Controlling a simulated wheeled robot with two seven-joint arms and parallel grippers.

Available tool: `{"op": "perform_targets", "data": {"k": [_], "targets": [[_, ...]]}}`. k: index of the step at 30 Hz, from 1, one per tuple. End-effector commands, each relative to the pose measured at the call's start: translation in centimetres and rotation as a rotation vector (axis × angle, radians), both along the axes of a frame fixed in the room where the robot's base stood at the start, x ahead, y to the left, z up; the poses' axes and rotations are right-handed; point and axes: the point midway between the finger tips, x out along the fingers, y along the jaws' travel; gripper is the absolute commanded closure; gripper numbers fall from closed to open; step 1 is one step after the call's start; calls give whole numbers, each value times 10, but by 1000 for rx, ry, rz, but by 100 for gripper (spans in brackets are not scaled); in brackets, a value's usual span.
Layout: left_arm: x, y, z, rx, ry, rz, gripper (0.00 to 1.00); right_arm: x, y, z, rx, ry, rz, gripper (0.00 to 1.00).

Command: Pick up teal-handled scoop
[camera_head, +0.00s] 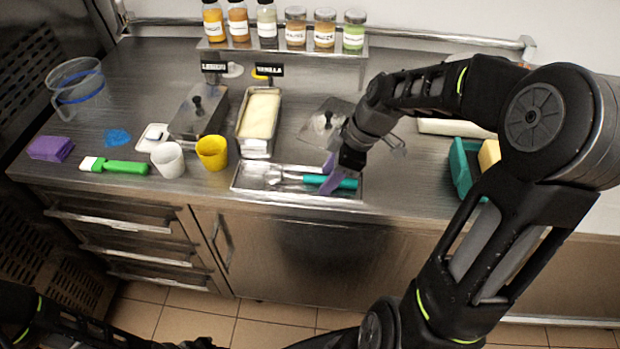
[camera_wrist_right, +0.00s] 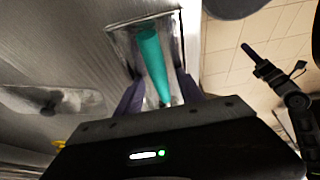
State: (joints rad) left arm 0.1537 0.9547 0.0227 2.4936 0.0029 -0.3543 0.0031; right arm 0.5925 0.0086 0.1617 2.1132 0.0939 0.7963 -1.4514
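The teal-handled scoop (camera_head: 347,184) lies in a shallow metal tray (camera_head: 240,181) at the counter's front edge, its metal head to the left and its teal handle to the right. My right gripper (camera_head: 329,176) is down at the handle, its purple fingers on either side of it. In the right wrist view the teal handle (camera_wrist_right: 153,62) runs between the two purple fingers (camera_wrist_right: 160,92), with gaps showing beside it, so the gripper looks open around it. My left arm shows at the bottom left of the head view; its gripper's state is unclear.
A teal bin (camera_head: 462,168) is at the right. Jars line a rear shelf (camera_head: 285,48).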

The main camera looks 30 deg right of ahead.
Motion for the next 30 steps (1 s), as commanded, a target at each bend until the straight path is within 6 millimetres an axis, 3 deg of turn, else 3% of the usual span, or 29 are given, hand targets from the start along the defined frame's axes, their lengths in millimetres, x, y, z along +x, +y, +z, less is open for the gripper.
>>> {"op": "perform_targets", "data": {"k": [15, 30], "targets": [[0, 0, 0, 0, 0, 0, 64, 0, 0, 0, 0, 0, 0, 100], [0, 0, 2, 0, 0, 0, 64, 0, 0, 1, 0, 0, -1, 100]]}}
